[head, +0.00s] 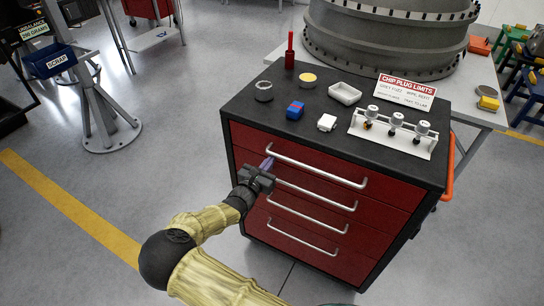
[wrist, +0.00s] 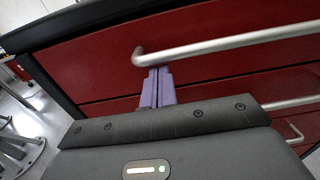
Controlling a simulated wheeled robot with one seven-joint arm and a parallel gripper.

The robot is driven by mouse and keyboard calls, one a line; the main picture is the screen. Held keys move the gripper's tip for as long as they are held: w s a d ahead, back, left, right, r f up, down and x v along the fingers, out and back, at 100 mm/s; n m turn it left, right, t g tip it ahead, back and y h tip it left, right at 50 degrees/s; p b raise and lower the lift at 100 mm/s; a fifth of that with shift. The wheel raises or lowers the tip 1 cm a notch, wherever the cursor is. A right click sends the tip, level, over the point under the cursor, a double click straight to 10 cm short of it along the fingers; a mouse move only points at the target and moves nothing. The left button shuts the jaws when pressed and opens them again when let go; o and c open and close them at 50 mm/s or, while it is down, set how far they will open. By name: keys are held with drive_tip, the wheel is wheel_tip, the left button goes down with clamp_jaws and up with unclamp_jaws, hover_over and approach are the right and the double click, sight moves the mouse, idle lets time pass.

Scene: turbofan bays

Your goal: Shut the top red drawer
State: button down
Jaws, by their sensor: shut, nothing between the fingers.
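The top red drawer (head: 245,138) is the uppermost in a black cabinet. Its front looks about flush with the drawers below; I cannot tell whether a small gap is left. Its silver bar handle (head: 320,169) spans most of the front, and the handle's left end also shows large in the wrist view (wrist: 230,42). My gripper (head: 267,164) is shut and empty, its purple fingers (wrist: 156,88) together near the handle's left end. The fingertips appear just below the bar in the wrist view; I cannot tell whether they touch the drawer front.
Lower red drawers with handles (head: 316,198) lie beneath. Open grey floor (head: 180,130) lies to the left.

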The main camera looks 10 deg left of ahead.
drive_tip(key=b+v, duration=0.1)
drive_tip(key=v, duration=0.9)
drive_tip(key=shift+s+b, duration=0.4)
drive_tip(key=shift+w, duration=0.15)
drive_tip(key=s+d+r+m+g+h+p, duration=0.1)
drive_tip(key=s+d+m+g+p, duration=0.15)
drive_tip(key=d+m+g, duration=0.9)
drive_tip(key=s+d+r+m+g+h+p, duration=0.1)
drive_tip(key=s+d+m+g, duration=0.45)
drive_tip(key=d, duration=1.05)
drive_tip(key=s+d+r+m+t+y+p, duration=0.1)
drive_tip(key=s+d+r+m+y, duration=0.2)
drive_tip(key=r+m, duration=0.3)
drive_tip(key=s+d+r+m+t+y+p, duration=0.1)
drive_tip(key=s+d+r+m+y, duration=0.2)
drive_tip(key=r+m, duration=0.4)
drive_tip(key=m+y, duration=0.1)
drive_tip(key=m, duration=0.1)
drive_tip(key=shift+s+r+m, duration=0.3)
drive_tip(key=shift+m, duration=0.1)
